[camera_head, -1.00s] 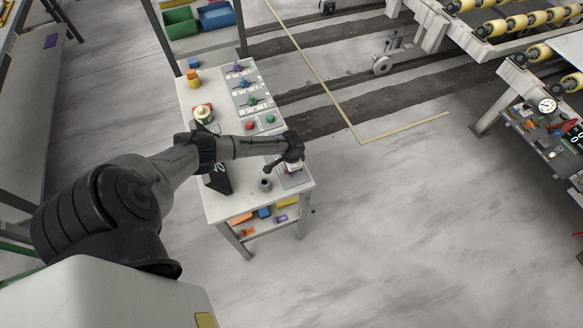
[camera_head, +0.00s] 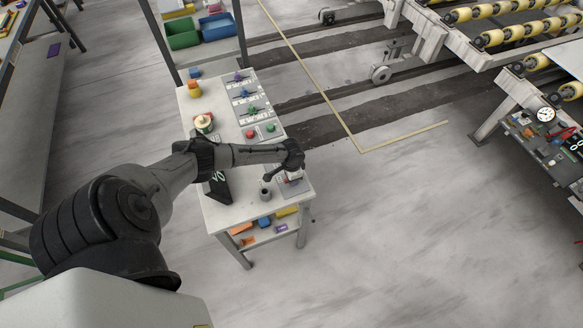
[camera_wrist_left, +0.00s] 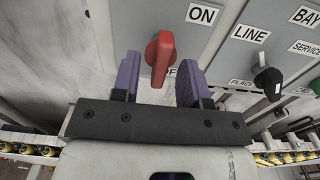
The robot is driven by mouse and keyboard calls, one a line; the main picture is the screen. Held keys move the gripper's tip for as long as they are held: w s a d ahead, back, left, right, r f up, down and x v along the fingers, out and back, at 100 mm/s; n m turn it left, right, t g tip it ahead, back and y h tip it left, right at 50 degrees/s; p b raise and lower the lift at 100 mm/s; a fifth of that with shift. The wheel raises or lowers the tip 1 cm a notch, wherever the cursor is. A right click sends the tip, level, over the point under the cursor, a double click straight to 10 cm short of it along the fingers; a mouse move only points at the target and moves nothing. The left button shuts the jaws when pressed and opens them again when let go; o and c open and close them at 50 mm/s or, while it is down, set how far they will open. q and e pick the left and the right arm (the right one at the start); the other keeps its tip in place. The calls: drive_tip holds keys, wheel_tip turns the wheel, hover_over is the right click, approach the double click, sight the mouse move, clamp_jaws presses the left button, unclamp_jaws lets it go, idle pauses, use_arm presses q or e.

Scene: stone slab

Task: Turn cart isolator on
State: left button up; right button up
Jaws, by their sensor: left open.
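The red isolator handle (camera_wrist_left: 160,58) stands out from a grey panel (camera_wrist_left: 140,28). My left gripper (camera_wrist_left: 160,72) is open, with one purple finger on each side of the handle and visible gaps on both sides. In the head view my left gripper (camera_head: 293,172) is over the near right corner of the cart (camera_head: 225,215), and the arm hides most of the panel. My right gripper is not in view.
A black knob (camera_wrist_left: 268,82) by the "LINE" label sits right of the handle. On the cart top are a small grey cup (camera_head: 265,193), a dark sign (camera_head: 217,188), and red (camera_head: 250,134) and green (camera_head: 271,128) buttons. The floor right of the cart is clear.

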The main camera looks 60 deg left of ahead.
use_arm(q)
wheel_tip(320, 180, up, 13)
idle(0.4)
idle(0.7)
drive_tip(key=w+d+r+m+t+y, duration=0.4)
drive_tip(key=r, duration=0.5)
drive_tip(key=s+d+r+t+h+p, duration=0.1)
drive_tip(key=s+d+r, duration=0.15)
drive_tip(key=d, duration=0.35)
drive_tip(key=s+d+r+t+p, duration=0.1)
drive_tip(key=d+r+t, duration=0.15)
drive_tip(key=d, duration=0.35)
drive_tip(key=s+d+f+n+g+h+p, duration=0.1)
drive_tip(key=s+d, duration=0.4)
drive_tip(key=s, duration=0.5)
drive_tip(key=s+d+f+n+g+h+p, duration=0.1)
drive_tip(key=s+d+n+g+h+p, duration=0.1)
drive_tip(key=s+d, duration=0.3)
drive_tip(key=s+g+p, duration=0.1)
drive_tip(key=s, duration=0.3)
drive_tip(key=shift+s+d+f, duration=0.2)
drive_tip(key=shift+s+d, duration=0.05)
drive_tip(key=shift+s, duration=0.15)
